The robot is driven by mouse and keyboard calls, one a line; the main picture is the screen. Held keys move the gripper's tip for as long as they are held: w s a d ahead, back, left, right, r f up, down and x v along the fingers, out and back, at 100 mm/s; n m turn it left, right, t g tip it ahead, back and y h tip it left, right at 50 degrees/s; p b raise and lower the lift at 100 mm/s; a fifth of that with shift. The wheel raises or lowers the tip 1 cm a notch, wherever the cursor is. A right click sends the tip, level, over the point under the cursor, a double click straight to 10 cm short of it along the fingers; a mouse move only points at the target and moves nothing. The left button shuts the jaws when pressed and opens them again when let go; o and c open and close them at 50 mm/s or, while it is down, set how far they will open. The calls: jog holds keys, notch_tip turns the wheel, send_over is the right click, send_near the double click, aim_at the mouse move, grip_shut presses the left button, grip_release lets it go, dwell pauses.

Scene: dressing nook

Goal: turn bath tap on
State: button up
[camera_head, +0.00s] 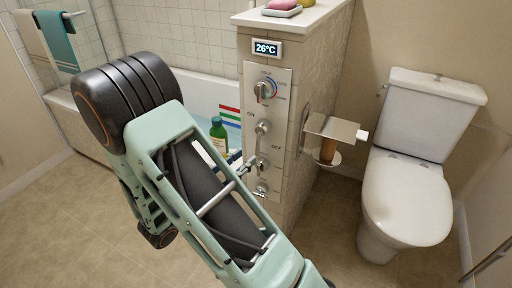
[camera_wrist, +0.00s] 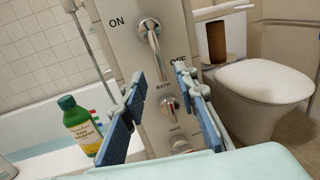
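The bath tap is a chrome lever (camera_wrist: 151,36) on a metal control panel, with ON printed to its left, OFF to its right and BATH below. Its handle hangs down, slanting slightly towards the OFF side. The tap also shows in the head view (camera_head: 262,128). My gripper (camera_wrist: 160,74) is open, its two blue-padded fingers spread either side of the lower handle in the wrist view. I cannot tell whether they touch it. In the head view the gripper (camera_head: 246,166) is at the panel, partly hidden by my arm.
A temperature dial (camera_head: 265,89) sits above the tap, and smaller knobs (camera_wrist: 168,104) below. A green shampoo bottle (camera_wrist: 80,124) stands left by the bathtub (camera_head: 205,96). A paper holder (camera_head: 332,127) sticks out right of the panel, before the toilet (camera_head: 405,200).

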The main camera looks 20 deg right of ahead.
aim_at(258, 144)
jog(key=b+x, duration=0.1)
jog(key=x, duration=0.6)
jog(key=shift+w+d, duration=0.15)
jog(key=shift+d, duration=0.2)
jog(key=shift+c, duration=0.4)
grip_shut()
